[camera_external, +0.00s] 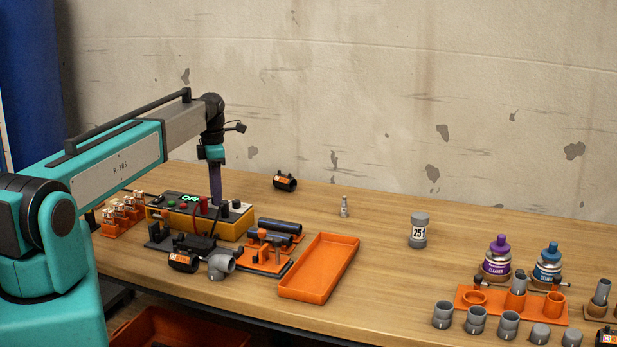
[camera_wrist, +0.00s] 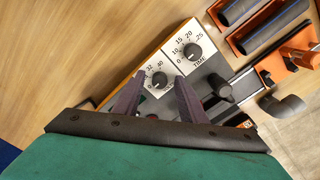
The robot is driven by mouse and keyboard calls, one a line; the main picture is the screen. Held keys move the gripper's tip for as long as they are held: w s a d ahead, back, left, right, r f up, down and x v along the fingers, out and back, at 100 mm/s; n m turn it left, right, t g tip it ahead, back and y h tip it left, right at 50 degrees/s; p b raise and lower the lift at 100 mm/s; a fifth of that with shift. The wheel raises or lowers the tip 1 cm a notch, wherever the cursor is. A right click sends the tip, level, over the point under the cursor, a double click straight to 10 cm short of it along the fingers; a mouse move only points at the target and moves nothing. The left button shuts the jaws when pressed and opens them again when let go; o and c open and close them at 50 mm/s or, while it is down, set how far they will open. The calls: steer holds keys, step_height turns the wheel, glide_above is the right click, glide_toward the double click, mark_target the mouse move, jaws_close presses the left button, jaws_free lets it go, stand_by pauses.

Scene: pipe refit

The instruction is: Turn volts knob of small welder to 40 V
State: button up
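The small welder (camera_external: 187,224) is a yellow box with a dark top and a green display reading OFF, on the bench in the external view. In the wrist view its volts knob (camera_wrist: 160,81) is a black round knob on a white dial, with 32 and 40 legible. Its pointer is too small to read surely. My gripper (camera_external: 216,200) points down over the right part of the welder. In the wrist view the fingers of my gripper (camera_wrist: 160,84) are apart, one on each side of the volts knob, with gaps visible. Contact cannot be seen.
The TIME knob (camera_wrist: 192,52) sits beside the volts dial. A black lever-like part (camera_wrist: 221,92) is close to the right finger. Dark pipes (camera_external: 280,229) and an empty orange tray (camera_external: 349,246) lie right of the welder. A grey elbow (camera_external: 221,265) stands in front.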

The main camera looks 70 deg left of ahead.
steer(key=shift+f, duration=0.1)
jaws_close()
steer(key=shift+m, duration=0.5)
steer(key=m+b, duration=0.1)
steer(key=m, duration=0.4)
steer(key=m+b, duration=0.1)
steer(key=m, duration=0.5)
steer(key=shift+d, duration=0.1)
steer(key=m, duration=0.7)
steer(key=shift+s+b, duration=0.15)
steer(key=shift+b, duration=0.15)
steer(key=m, duration=0.7)
